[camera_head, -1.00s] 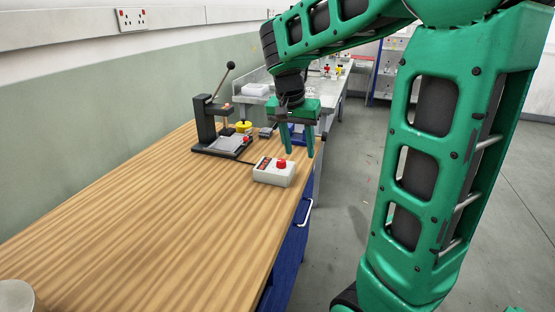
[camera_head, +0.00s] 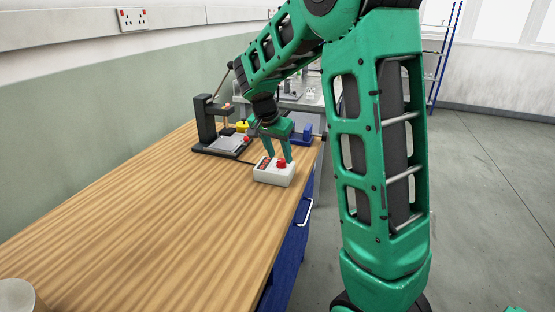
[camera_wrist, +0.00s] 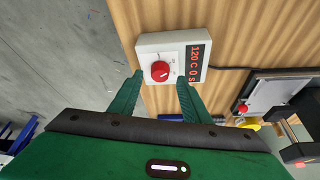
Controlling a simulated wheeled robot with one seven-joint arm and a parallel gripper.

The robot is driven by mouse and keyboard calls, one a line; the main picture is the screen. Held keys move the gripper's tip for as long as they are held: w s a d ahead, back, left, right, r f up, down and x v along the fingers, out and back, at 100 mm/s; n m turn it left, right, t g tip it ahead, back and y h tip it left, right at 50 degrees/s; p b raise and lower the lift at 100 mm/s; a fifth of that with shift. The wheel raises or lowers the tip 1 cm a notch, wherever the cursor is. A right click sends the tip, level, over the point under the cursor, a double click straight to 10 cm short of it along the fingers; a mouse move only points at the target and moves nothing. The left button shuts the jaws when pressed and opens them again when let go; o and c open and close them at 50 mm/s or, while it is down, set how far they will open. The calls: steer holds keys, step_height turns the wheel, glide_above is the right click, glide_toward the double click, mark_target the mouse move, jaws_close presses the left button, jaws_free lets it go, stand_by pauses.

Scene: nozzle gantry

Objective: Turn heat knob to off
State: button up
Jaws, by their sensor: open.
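The heat knob (camera_head: 281,163) is a red dial on top of a white control box (camera_head: 268,177) near the right edge of the wooden bench. In the wrist view the knob (camera_wrist: 160,71) is round and red with markings around it, and the box shows a red-on-black display reading about "120 C 0 s". My gripper (camera_head: 278,158) points down just above and behind the box. Its green fingers are apart and empty. In the wrist view the gripper's fingertips (camera_wrist: 160,78) lie to either side of the knob, with no contact visible.
A black lever press (camera_head: 215,130) with a grey plate stands behind the box, with a cable running between them. Yellow (camera_head: 242,126) and blue (camera_head: 305,135) items sit beyond it. A pale cup (camera_head: 17,296) stands at the near left.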

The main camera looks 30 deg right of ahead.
steer(key=shift+x, duration=1.15)
steer(key=c, duration=1)
steer(key=shift+a, duration=0.15)
